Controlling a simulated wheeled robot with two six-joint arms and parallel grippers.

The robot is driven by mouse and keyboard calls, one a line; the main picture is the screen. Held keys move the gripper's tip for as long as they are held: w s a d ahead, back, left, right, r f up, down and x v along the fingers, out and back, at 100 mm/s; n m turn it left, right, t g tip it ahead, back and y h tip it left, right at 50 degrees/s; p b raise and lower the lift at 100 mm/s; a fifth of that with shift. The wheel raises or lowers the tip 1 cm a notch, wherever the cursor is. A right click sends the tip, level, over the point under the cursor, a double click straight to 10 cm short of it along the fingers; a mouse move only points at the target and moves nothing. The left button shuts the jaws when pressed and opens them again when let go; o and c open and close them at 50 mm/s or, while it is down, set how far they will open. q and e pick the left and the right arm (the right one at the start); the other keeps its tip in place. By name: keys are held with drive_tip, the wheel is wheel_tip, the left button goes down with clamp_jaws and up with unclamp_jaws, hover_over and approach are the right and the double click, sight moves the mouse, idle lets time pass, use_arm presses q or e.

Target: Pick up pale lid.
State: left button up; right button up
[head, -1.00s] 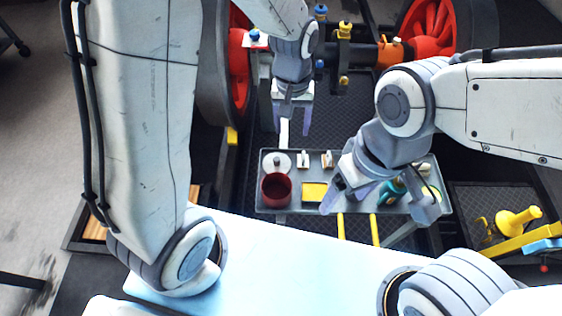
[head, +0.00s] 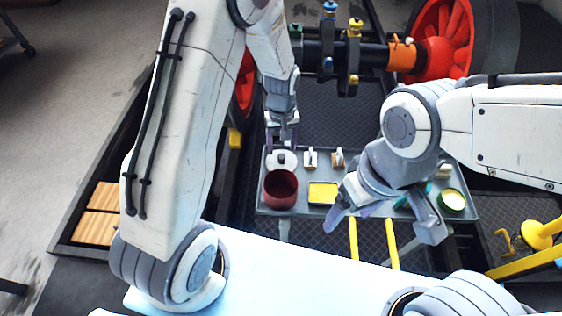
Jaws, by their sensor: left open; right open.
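The pale lid (head: 272,163), a whitish disc with a dark knob, lies on the grey tray at its back left, just behind the dark red pot. My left gripper (head: 282,145) points down with open fingers right at the lid's far edge in the picture; I cannot tell how far above the knob they are. My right gripper (head: 384,226) is open and empty in front of the tray's right half, hiding part of it.
Red wheels and an axle with coloured fittings (head: 354,60) stand behind. A yellow funnel-like thing (head: 540,235) is at right.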

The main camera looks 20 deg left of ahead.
sight(281, 156)
use_arm(q)
wheel_tip(281, 156, down, 4)
drive_tip(key=shift+f+b, duration=0.1)
drive_tip(key=shift+b, duration=0.55)
clamp_jaws()
